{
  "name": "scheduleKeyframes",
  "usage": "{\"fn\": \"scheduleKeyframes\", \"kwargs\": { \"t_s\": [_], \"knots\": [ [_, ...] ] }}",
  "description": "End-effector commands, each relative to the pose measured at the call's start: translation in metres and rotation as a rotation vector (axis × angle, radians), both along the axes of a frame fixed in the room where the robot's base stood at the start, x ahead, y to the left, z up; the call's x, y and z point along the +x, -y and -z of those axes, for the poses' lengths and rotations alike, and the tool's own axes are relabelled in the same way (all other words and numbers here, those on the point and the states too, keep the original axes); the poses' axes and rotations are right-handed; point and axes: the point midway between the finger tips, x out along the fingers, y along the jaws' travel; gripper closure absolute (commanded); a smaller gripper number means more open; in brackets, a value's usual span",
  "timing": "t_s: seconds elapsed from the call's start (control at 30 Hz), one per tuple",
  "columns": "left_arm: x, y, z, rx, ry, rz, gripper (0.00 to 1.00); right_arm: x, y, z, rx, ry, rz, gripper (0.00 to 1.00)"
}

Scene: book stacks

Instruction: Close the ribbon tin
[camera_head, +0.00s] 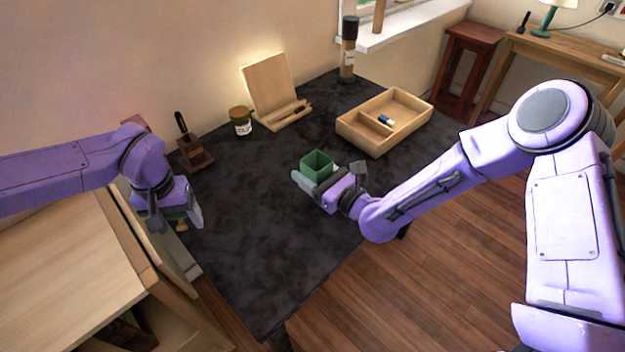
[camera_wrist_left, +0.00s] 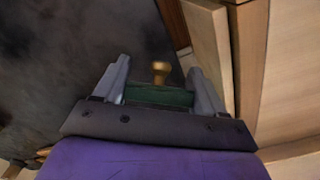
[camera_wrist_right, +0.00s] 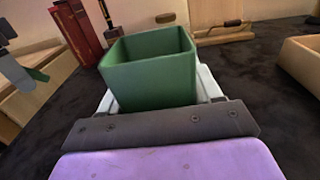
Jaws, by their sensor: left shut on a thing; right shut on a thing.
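The ribbon tin (camera_head: 316,166) is a square green box with an open top, upright near the middle of the dark table. My right gripper (camera_head: 328,178) is shut around it. The right wrist view shows the tin (camera_wrist_right: 150,75) between the fingers, its rim uncovered. Whether its base touches the table is unclear. My left gripper (camera_head: 184,222) is at the table's left edge, well away from the tin. The left wrist view shows a green lid (camera_wrist_left: 157,96) with a brass knob (camera_wrist_left: 160,70) held between its shut fingers.
A wooden tray (camera_head: 362,135) holding a small blue and white item is behind right. A jar (camera_head: 240,121), a wooden stand (camera_head: 272,90), a dark bottle (camera_head: 348,50) and a small wooden holder (camera_head: 195,152) line the back. A wooden cabinet (camera_head: 65,260) borders the left. The table's front is clear.

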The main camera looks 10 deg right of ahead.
Motion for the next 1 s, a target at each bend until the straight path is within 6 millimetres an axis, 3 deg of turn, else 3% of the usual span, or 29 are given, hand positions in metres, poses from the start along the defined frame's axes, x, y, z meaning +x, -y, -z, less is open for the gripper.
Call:
{"fn": "scheduleKeyframes", "kwargs": {
  "t_s": [0.13,0.37,0.77,0.8,0.87,1.0],
  "knots": [
    [0.0,0.0,0.0,0.0,0.0,0.0,0.58,0.002,0.001,0.003,-0.001,0.001,0.0,0.91],
    [0.0,0.0,0.004,0.0,0.0,0.0,0.58,0.004,0.002,0.035,0.0,0.0,-0.001,0.91],
    [0.0,0.0,0.008,0.0,0.0,0.0,0.58,0.004,0.003,0.041,0.001,0.001,0.0,0.91],
    [0.0,0.0,0.008,0.0,0.0,0.0,0.58,0.004,0.003,0.041,0.001,0.001,0.0,0.33],
    [0.0,0.0,0.007,0.0,0.0,0.0,0.58,0.004,0.003,0.04,0.001,0.001,0.0,0.14],
    [0.0,0.0,0.007,0.0,0.0,0.0,0.58,0.004,0.003,0.04,0.0,0.0,0.0,0.11]
  ]
}}
